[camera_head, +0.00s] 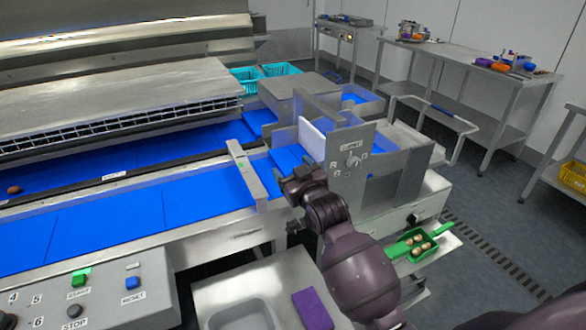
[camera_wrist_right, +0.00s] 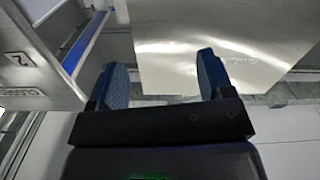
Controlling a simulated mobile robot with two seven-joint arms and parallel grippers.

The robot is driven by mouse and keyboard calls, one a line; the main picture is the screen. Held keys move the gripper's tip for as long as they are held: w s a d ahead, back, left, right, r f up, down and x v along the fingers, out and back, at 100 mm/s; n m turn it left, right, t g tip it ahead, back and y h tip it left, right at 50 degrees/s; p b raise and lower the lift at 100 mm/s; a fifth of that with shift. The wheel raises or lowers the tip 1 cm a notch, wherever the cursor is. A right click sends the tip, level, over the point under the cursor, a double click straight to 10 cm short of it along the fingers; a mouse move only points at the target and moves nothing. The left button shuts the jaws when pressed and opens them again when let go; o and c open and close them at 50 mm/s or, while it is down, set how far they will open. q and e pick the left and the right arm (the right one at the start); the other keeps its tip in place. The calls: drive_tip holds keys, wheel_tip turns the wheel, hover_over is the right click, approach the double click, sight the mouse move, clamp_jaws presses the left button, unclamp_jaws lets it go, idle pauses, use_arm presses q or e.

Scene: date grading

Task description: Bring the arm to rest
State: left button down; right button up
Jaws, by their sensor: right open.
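My right gripper (camera_head: 292,186) is in the middle of the head view, beside the grey panel with a dial (camera_head: 352,163) and near the blue belt (camera_head: 200,196). In the right wrist view its two blue-padded fingers (camera_wrist_right: 158,85) stand wide apart with nothing between them. A bare metal plate (camera_wrist_right: 210,50) lies beyond the fingertips. My right arm comes in from the lower right and hides part of the machine front. My left gripper does not show in either view.
A green tray with several dates (camera_head: 418,243) sits at the lower right. A brown date (camera_head: 14,189) lies on the belt at far left.

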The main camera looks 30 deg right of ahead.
drive_tip(key=shift+r, duration=0.1)
idle(0.5)
drive_tip(key=s+a+f+g, duration=0.1)
drive_tip(key=s+f+g, duration=0.2)
drive_tip(key=s+f, duration=0.9)
drive_tip(key=s+a+f+g, duration=0.1)
drive_tip(key=s+f+g, duration=0.2)
drive_tip(key=s+f, duration=0.9)
drive_tip(key=s, duration=0.5)
drive_tip(key=shift+f+y, duration=0.3)
drive_tip(key=shift+y, duration=0.1)
idle(4.1)
